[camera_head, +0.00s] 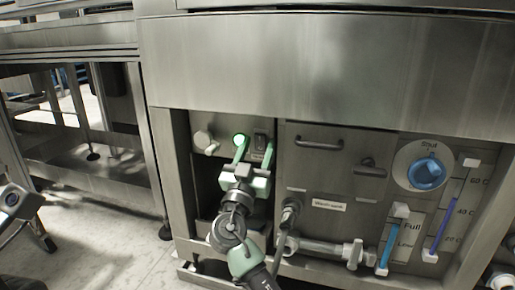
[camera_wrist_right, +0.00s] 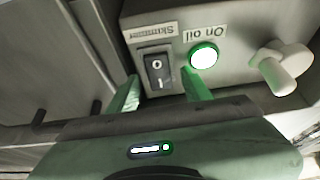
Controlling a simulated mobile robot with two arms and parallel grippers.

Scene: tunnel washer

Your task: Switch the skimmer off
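The skimmer switch (camera_head: 260,141) is a small black rocker on the grey control panel. In the right wrist view the rocker (camera_wrist_right: 157,72) shows upside down, with a "Skimmer" label beside it and "0" and "I" marks. My right gripper (camera_head: 254,155) is open in front of the switch, with its green fingers pointing at the panel. In the right wrist view the fingers of the right gripper (camera_wrist_right: 162,90) stand on either side of the rocker, with nothing between them. Contact cannot be told. My left gripper's fingers do not show.
A lit green lamp (camera_head: 240,140) and a pale knob (camera_head: 205,141) sit left of the switch. To the right are a handled panel (camera_head: 318,142), a blue dial (camera_head: 427,174), level gauges and a pipe with a valve (camera_head: 354,254). Floor (camera_head: 105,235) is open at the left.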

